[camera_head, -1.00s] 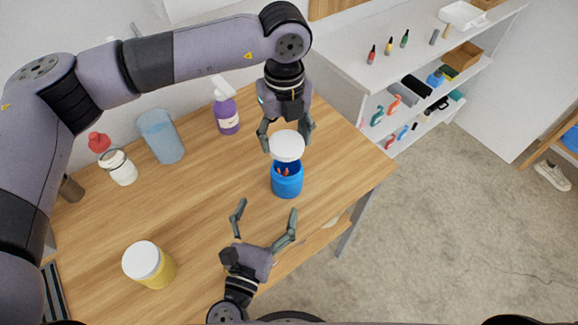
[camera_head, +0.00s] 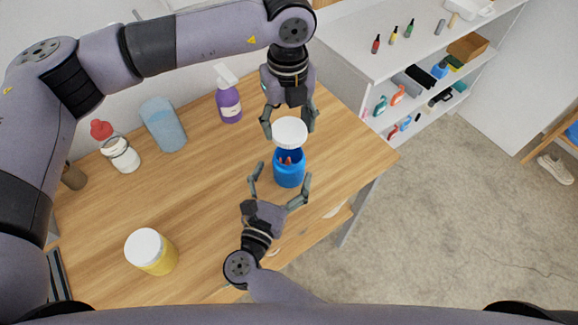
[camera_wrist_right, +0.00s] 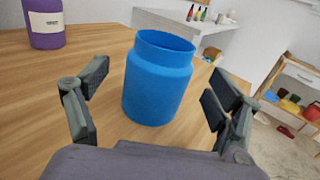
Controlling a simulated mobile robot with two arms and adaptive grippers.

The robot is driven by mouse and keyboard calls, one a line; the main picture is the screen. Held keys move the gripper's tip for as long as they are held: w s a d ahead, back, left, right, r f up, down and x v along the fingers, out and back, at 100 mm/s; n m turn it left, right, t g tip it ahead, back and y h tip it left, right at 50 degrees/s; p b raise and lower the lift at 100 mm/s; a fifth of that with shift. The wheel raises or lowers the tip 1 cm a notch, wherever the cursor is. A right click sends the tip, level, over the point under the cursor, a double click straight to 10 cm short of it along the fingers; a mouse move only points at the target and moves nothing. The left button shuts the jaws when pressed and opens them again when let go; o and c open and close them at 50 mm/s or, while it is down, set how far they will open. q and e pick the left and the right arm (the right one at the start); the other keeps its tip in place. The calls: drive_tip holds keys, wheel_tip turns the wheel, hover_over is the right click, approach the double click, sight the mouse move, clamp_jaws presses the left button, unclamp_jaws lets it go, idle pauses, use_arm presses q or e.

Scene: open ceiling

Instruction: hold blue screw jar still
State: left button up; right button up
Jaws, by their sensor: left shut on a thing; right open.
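The blue screw jar (camera_head: 288,175) stands upright and open on the wooden table, with small orange-red things visible inside. My right gripper (camera_head: 280,188) is open on the near side of the jar. In the right wrist view its fingers (camera_wrist_right: 158,110) stand apart to either side of the jar, with gaps between.
A yellow jar with a white lid (camera_head: 152,252) stands at the table's near left. A purple spray bottle (camera_head: 228,100), a blue translucent container (camera_head: 163,125) and a clear jar (camera_head: 121,155) stand along the back. White shelves (camera_head: 410,60) are at the right.

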sight(289, 158)
drive_tip(key=shift+x, duration=2.35)
drive_tip(key=shift+c, duration=0.4)
drive_tip(key=c, duration=1.7)
